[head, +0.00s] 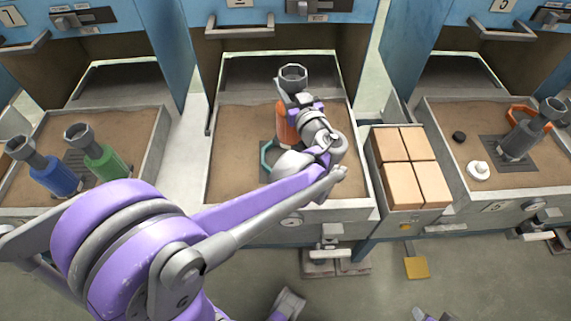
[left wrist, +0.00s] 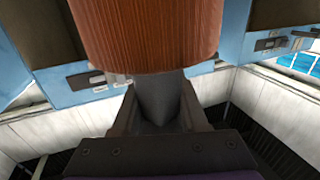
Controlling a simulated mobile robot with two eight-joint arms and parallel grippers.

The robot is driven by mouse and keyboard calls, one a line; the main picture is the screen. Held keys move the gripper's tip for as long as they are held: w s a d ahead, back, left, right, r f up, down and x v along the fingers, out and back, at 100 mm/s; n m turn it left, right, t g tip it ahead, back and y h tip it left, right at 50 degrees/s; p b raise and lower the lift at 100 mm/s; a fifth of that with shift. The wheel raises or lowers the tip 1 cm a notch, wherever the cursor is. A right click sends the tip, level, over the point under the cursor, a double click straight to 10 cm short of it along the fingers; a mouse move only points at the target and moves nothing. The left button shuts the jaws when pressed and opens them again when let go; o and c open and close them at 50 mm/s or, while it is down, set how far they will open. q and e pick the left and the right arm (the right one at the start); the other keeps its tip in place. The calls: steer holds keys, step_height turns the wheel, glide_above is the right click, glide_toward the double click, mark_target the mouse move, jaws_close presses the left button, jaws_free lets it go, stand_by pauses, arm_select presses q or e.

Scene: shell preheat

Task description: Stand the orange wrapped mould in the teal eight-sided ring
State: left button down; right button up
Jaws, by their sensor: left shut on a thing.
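The orange wrapped mould (head: 285,124) has a grey cup-shaped top (head: 292,76) and is upright over the middle sand tray in the head view. My left gripper (head: 302,103) is shut on its grey neck. In the left wrist view the orange body (left wrist: 145,35) fills the top and the grey neck (left wrist: 158,95) sits between the jaws. The teal ring (head: 265,158) shows in part on a dark plate, at the lower left of the mould. My arm hides the rest of it. Whether the mould's base touches the ring or sand cannot be told.
The left tray holds a blue mould (head: 57,177) and a green mould (head: 104,164). The right tray holds a grey mould (head: 519,139), an orange ring (head: 524,112), a white knob (head: 478,170) and a black piece (head: 459,137). A bin of tan blocks (head: 402,183) stands between trays.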

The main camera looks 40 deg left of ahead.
mark_target(281, 113)
arm_select(q)
steer(key=shift+s+a+r+n+g+y+b, duration=0.1)
steer(key=shift+s+a+n+g+y+b, duration=0.25)
steer(key=shift+s+a+g, duration=0.3)
step_height(281, 113, down, 10)
steer(key=b, duration=0.2)
steer(key=shift+a+r+b, duration=0.1)
steer(key=shift+b, duration=0.3)
steer(key=shift+r, duration=0.1)
steer(key=shift+f, duration=0.35)
steer(key=shift+c, duration=2.2)
jaws_free()
